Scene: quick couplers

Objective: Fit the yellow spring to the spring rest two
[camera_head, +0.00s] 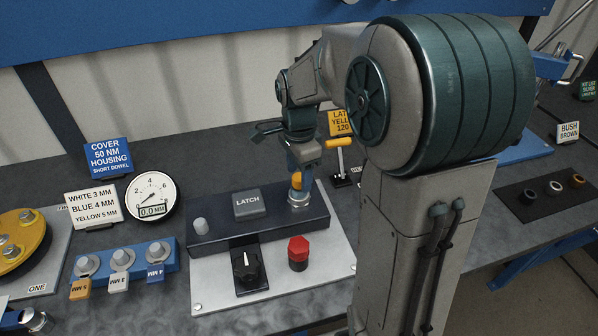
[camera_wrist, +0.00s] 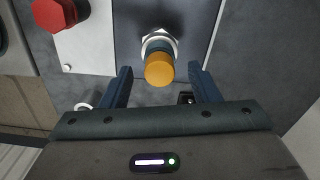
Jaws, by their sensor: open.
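I see no coil spring clearly, and no label reading spring rest two. A yellow-orange capped piece (camera_head: 296,181) stands upright in a silver hex fitting (camera_head: 299,200) at the right end of the dark block marked LATCH. In the wrist view the yellow-orange cap (camera_wrist: 159,69) sits above a blue collar and the hex fitting (camera_wrist: 160,38). I cannot tell whether this piece is the yellow spring. My gripper (camera_wrist: 160,84) is open, with one blue finger on each side of the cap and gaps showing. In the head view my gripper (camera_head: 303,176) points down at this piece.
The dark LATCH block (camera_head: 220,228) has a red hex knob (camera_head: 298,253) and a black dial (camera_head: 246,268) before it. A yellow-handled lever (camera_head: 339,145) stands close behind my gripper. A gauge (camera_head: 152,196) and a blue tagged rack (camera_head: 122,271) are left.

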